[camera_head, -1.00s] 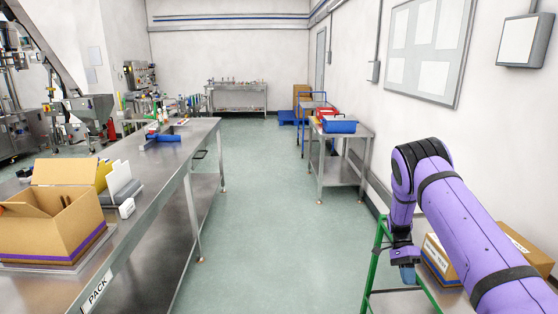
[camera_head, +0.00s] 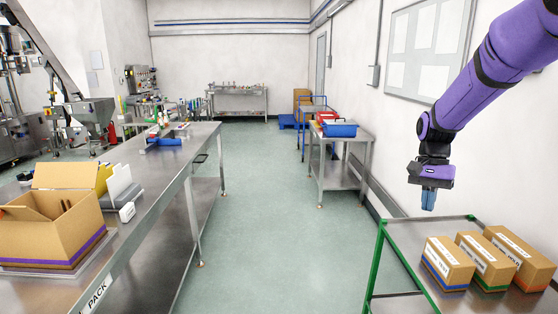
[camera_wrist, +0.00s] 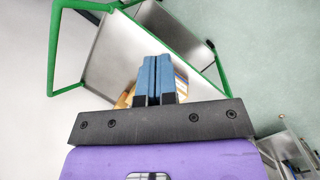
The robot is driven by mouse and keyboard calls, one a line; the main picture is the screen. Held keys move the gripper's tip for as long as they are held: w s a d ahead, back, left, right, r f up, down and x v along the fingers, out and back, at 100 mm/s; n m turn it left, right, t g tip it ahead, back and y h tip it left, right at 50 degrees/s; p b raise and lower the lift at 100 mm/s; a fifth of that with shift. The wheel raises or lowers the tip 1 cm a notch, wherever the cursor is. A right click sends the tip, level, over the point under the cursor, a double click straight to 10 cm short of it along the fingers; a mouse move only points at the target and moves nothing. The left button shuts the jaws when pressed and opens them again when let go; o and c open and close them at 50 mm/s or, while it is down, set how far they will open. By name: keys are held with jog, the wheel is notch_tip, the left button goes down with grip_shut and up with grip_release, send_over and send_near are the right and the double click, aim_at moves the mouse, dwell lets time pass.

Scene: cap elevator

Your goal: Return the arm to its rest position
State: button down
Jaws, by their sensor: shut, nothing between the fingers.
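My purple arm comes in from the top right in the head view. My gripper (camera_head: 429,199) hangs from it, pointing down, near the right wall. Its blue fingers are together with nothing between them. The fingers also show shut side by side in the wrist view (camera_wrist: 157,80). The gripper is above and behind the far edge of the green-framed cart (camera_head: 425,250), touching nothing that I can see. In the wrist view the cart top lies below the fingers, and the fingers partly hide a box there.
Three taped cardboard boxes stand on the cart: blue-striped (camera_head: 447,263), green-striped (camera_head: 478,260) and orange-striped (camera_head: 517,257). A steel bench (camera_head: 165,215) with an open carton (camera_head: 52,232) runs along the left. A steel table (camera_head: 341,176) with bins stands behind. The floor aisle is clear.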

jog(key=s+a+r+n+t, duration=0.2)
jog(key=s+r+t, duration=0.1)
jog(key=s, duration=0.6)
jog(key=s+a+r+n+t, duration=0.1)
jog(key=s+r, duration=0.4)
jog(key=s, duration=0.5)
jog(key=s+a+r+n+t, duration=0.2)
jog(key=s+r+n+t, duration=0.2)
jog(key=s, duration=0.5)
jog(key=shift+s+a+r+n+t+h, duration=0.15)
jog(key=shift+a+r+n+t+h, duration=0.2)
jog(key=shift+n, duration=0.35)
